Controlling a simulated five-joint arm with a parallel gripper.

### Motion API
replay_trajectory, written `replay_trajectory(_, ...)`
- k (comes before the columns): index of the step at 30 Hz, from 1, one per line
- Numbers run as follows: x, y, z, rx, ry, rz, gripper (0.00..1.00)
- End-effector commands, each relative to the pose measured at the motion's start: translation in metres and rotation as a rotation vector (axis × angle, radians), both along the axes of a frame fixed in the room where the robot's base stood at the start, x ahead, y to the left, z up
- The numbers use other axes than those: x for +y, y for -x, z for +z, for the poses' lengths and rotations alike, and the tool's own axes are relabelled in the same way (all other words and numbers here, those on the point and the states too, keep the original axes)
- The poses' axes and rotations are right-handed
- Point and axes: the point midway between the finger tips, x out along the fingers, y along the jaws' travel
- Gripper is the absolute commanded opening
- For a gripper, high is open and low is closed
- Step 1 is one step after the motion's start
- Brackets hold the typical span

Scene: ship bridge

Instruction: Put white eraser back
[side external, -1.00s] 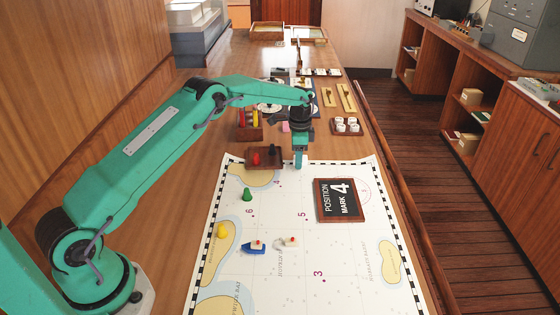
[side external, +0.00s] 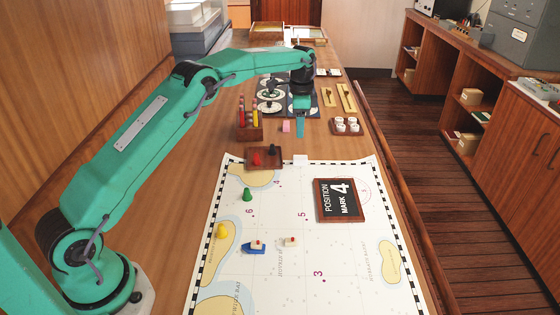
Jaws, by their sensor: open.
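A small white block, which looks like the white eraser (side external: 300,160), lies at the far edge of the chart (side external: 340,250), right of a small brown tray (side external: 252,159). My gripper (side external: 300,131) is above and beyond it, pointing down, apart from it and empty as far as I can see. The gap between its fingers is too small to make out. A pink block (side external: 286,126), perhaps another eraser, lies just left of my gripper.
The brown tray holds a red and a black piece. A holder with coloured pens (side external: 249,130) stands behind it. White cups (side external: 346,125) stand on the right. A black sign (side external: 339,199), a blue boat (side external: 254,247), a green pawn (side external: 247,194) and a yellow pawn (side external: 222,231) are on the chart.

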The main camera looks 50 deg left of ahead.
Motion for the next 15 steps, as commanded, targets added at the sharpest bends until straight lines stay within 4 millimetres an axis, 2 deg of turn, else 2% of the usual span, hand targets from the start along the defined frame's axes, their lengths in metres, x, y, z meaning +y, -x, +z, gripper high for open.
replay_trajectory(6, -0.0001, 0.0001, 0.0088, 0.0, 0.0, 0.0, 0.45)
replay_trajectory(15, 0.0, 0.0001, 0.0088, 0.0, 0.0, 0.0, 0.45)
